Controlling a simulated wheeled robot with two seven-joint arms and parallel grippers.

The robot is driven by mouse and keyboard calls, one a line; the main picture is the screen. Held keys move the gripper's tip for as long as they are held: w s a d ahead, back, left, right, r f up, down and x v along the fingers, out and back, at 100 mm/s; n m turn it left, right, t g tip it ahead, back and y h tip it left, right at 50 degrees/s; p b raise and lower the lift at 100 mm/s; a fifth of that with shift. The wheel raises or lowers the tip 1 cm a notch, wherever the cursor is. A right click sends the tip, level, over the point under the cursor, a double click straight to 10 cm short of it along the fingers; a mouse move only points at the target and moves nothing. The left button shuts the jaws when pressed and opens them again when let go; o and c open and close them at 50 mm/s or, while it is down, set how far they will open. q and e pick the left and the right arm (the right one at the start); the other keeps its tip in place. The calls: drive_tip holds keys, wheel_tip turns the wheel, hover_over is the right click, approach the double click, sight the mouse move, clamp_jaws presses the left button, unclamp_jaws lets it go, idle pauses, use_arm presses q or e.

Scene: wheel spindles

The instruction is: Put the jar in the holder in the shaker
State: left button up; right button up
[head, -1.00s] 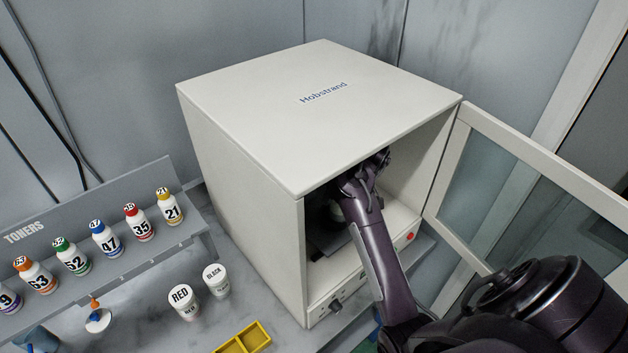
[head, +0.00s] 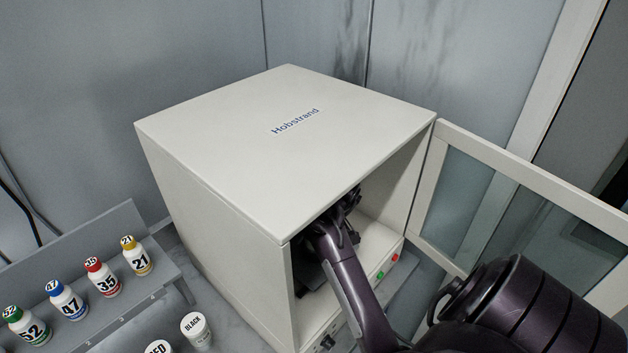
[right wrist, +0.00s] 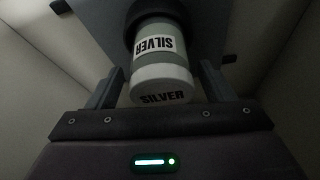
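The shaker is a pale box cabinet (head: 215,160) marked Hobstrand, with its front open. My right gripper (right wrist: 161,75) is inside it. In the head view its fingers are hidden by the wrist and the cabinet roof. In the right wrist view the jar (right wrist: 160,72), white with a grey-green band and labelled SILVER, sits between the two fingers. Narrow gaps show beside it, so the fingers look open around it. The jar's far end meets a dark round holder (right wrist: 132,14) on a grey plate. How deep it sits is hidden. My left gripper is out of view.
The glass-paned shaker door (head: 470,200) stands open at the right. A toner rack (head: 110,225) with several numbered bottles is at the left. A BLACK jar (head: 196,328) and a RED jar (head: 158,347) stand on the counter before the cabinet's left side.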

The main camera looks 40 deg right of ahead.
drive_tip(key=shift+w, duration=0.15)
drive_tip(key=shift+r, duration=0.3)
drive_tip(key=shift+s+a+r+b, duration=0.1)
drive_tip(key=shift+s+r+b, duration=0.8)
drive_tip(key=shift+s+r, duration=0.05)
drive_tip(key=s+b, duration=0.3)
drive_tip(key=s, duration=0.8)
drive_tip(key=shift+s+a+r+b, duration=0.15)
drive_tip(key=shift+a+b, duration=0.15)
drive_tip(key=shift+a, duration=0.1)
drive_tip(key=shift+s, duration=0.1)
